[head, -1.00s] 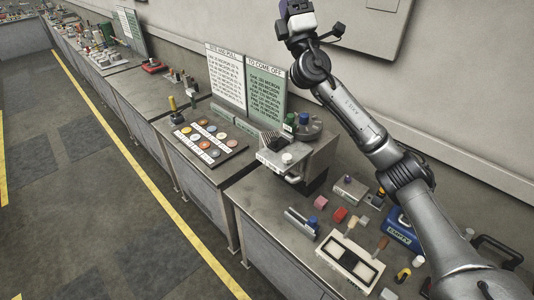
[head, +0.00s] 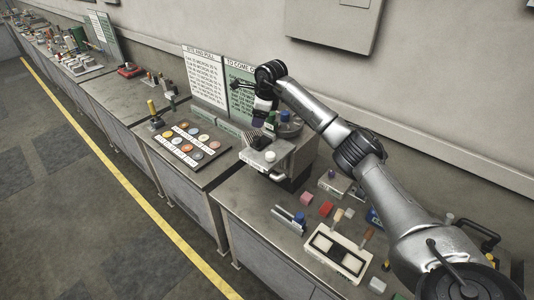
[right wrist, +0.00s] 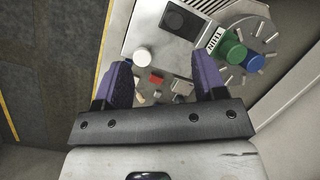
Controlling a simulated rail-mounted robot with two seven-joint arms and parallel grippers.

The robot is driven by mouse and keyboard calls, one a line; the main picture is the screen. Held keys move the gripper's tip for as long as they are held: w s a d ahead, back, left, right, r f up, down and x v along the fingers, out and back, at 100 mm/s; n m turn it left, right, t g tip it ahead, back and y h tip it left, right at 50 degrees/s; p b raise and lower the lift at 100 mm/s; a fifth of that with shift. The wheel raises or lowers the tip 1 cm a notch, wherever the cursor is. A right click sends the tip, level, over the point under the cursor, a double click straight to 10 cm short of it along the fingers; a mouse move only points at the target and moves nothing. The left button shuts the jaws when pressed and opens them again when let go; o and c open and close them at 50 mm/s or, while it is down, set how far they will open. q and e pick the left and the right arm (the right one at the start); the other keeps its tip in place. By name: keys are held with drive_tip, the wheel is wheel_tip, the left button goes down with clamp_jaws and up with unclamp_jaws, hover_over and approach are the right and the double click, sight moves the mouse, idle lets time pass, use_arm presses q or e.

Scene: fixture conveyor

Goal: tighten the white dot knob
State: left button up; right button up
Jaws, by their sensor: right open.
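A round white knob (head: 270,156) stands on the front of a grey metal fixture (head: 291,160). It also shows in the right wrist view (right wrist: 142,56), beyond the left finger. I cannot make out a dot on it. A green knob (right wrist: 230,47) and a blue knob stand by a round grey disc (right wrist: 265,38) on the same fixture, beyond the right finger. My right gripper (right wrist: 161,70) has purple fingers spread apart with nothing between them. In the head view it hangs above the back of the fixture. My left gripper is out of view.
A board of coloured discs (head: 190,145) lies left of the fixture. Two text signs (head: 205,78) stand behind. The floor on the left is clear.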

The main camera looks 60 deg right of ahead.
sight(270, 154)
drive_tip(key=s+n+g, duration=0.2)
drive_tip(key=s+g, duration=0.2)
drive_tip(key=s, duration=0.1)
drive_tip(key=f, duration=0.4)
drive_tip(key=f+p, duration=0.1)
drive_tip(key=f, duration=0.3)
drive_tip(key=f+p, duration=0.1)
drive_tip(key=f, duration=0.4)
drive_tip(key=shift+a, duration=0.3)
drive_tip(key=shift+f, duration=0.8)
drive_tip(key=c, duration=0.9)
